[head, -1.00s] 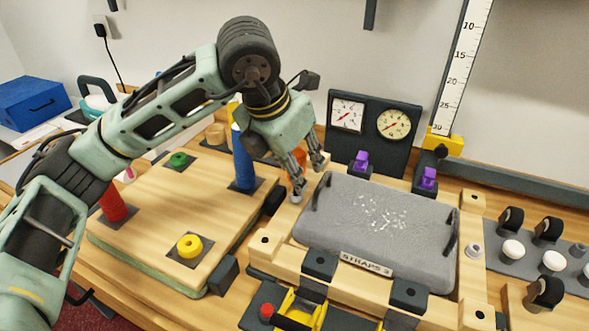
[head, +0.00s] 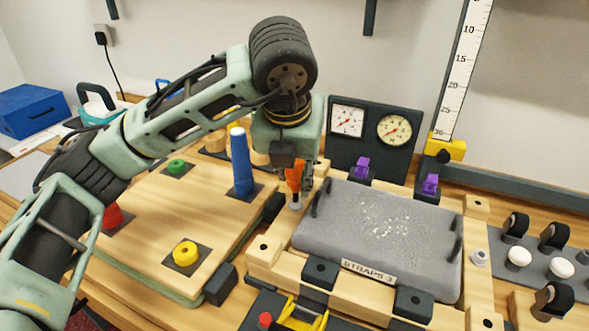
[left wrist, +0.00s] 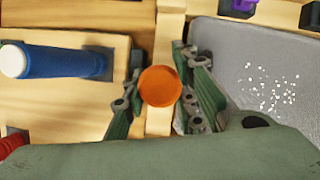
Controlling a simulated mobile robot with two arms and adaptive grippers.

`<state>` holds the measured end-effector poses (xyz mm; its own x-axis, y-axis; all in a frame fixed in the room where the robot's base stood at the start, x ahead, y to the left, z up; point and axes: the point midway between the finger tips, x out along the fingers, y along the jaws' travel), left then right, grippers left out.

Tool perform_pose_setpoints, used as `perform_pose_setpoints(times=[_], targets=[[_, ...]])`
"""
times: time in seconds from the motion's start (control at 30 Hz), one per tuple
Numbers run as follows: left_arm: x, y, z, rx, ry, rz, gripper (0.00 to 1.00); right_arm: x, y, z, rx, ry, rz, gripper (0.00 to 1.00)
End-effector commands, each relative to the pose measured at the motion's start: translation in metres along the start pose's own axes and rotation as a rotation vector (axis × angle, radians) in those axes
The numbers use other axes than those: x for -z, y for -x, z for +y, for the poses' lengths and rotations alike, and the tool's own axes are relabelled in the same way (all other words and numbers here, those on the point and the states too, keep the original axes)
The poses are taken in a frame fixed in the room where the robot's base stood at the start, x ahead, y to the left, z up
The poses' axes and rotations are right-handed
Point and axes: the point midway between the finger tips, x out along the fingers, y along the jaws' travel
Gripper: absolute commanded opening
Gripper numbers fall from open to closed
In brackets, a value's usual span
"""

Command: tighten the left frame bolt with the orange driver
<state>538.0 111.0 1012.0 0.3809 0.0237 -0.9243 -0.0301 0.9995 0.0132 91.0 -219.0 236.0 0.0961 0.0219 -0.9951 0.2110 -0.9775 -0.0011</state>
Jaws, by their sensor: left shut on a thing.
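The orange driver (head: 293,172) is upright at the left side of the wooden frame (head: 262,258). My left gripper (head: 298,182) is shut on its handle, with the wrist above it. The driver's lower end is over or on the left frame bolt (head: 296,205); I cannot tell whether they touch. In the left wrist view the round orange top of the driver (left wrist: 160,86) shows between the two fingers (left wrist: 162,92). The bolt is hidden there. My right gripper is not in view.
A grey padded panel (head: 350,230) labelled STRAPS lies in the frame, right of the gripper. A blue peg (head: 241,165) stands close on the left on a wooden board (head: 140,215). A gauge panel (head: 372,145) stands behind, with purple clips (head: 362,167) before it.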

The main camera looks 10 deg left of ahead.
Motion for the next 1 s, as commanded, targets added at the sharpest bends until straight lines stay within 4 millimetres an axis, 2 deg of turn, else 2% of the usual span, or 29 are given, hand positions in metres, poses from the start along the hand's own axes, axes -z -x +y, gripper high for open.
perform_pose_setpoints(times=[0.13,0.23,0.53,1.0], targets=[[0.0,-0.001,0.0,0.006,-0.013,0.0,0.0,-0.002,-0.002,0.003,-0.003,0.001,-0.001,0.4],[0.001,-0.003,0.001,0.037,-0.088,-0.002,0.0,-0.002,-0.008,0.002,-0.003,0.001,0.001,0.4],[-0.001,-0.002,0.001,0.19,-0.451,-0.007,0.0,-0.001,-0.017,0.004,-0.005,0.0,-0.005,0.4],[-0.003,0.0,0.001,0.414,-0.99,-0.012,0.0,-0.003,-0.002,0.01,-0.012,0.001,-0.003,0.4]])
